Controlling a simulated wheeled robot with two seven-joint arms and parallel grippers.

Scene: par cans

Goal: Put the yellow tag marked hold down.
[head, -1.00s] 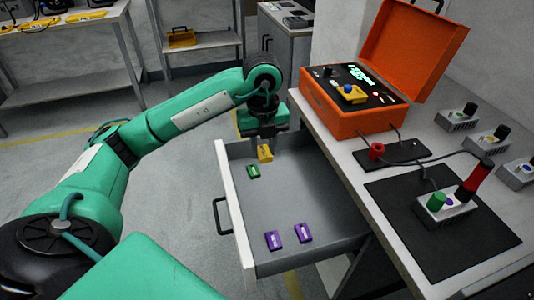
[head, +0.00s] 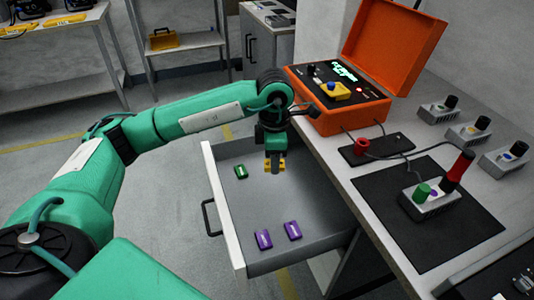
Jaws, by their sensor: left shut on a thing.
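My left gripper (head: 274,162) is shut on a yellow tag (head: 281,167) and holds it over the open drawer (head: 247,218). The fingers cover part of the tag, and its marking cannot be read. A green tag (head: 241,172) lies in the drawer to the left of the gripper. Two purple tags (head: 264,240) lie in the front part of the drawer. My right gripper is not in view.
An open orange case (head: 329,121) with a lit panel stands on the bench beside the drawer. Several small grey boxes (head: 438,112) stand at the right. The drawer's middle is clear.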

